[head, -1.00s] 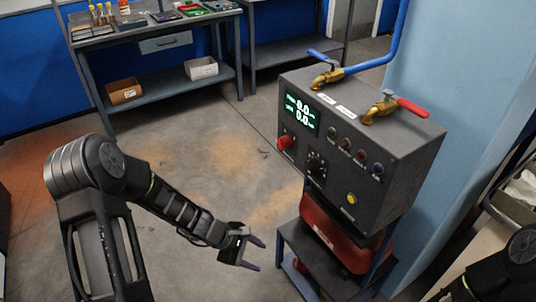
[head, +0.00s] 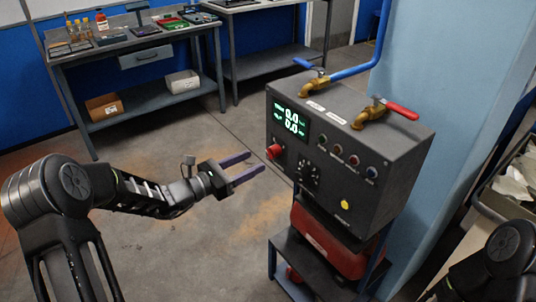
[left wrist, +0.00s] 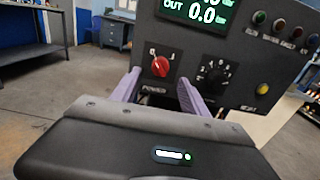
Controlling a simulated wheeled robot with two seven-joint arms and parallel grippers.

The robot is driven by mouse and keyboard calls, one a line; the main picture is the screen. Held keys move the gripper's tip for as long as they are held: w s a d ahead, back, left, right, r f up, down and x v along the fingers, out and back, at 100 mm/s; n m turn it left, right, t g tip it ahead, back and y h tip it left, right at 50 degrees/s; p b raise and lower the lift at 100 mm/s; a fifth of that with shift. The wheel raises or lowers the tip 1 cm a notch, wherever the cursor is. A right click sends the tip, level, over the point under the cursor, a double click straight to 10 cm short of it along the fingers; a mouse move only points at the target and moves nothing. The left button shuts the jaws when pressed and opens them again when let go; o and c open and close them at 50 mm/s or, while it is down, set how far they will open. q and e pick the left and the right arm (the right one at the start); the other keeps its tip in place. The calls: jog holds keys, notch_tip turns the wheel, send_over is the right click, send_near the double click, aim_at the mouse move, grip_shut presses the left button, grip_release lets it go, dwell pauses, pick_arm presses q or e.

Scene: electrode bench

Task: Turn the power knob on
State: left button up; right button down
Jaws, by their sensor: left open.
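The power knob (head: 274,152) is red and sits at the lower left of the dark control box's front panel (head: 330,190). In the left wrist view the red knob (left wrist: 160,66) is above the word POWER, with 0 and 1 marks over it. My left gripper (head: 256,164) is open and empty, its purple fingers pointing at the panel, short of the knob. In the left wrist view its fingertips (left wrist: 158,82) are spread, with the knob showing between and above them. The display (head: 291,118) is lit and reads 0.0 twice. My right gripper is not in view.
A black dial (head: 308,172) is right of the knob. A yellow button (head: 344,204) and several small coloured buttons are on the panel. Brass taps with blue (head: 309,64) and red (head: 402,111) handles top the box. A red tank (head: 328,243) is below. Open floor lies left.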

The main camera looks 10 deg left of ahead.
aim_at(268, 152)
pick_arm(q)
jog(key=x, duration=0.6)
jog(key=shift+w+d, duration=0.25)
jog(key=shift+w, duration=0.05)
jog(key=shift+c, duration=0.5)
grip_shut()
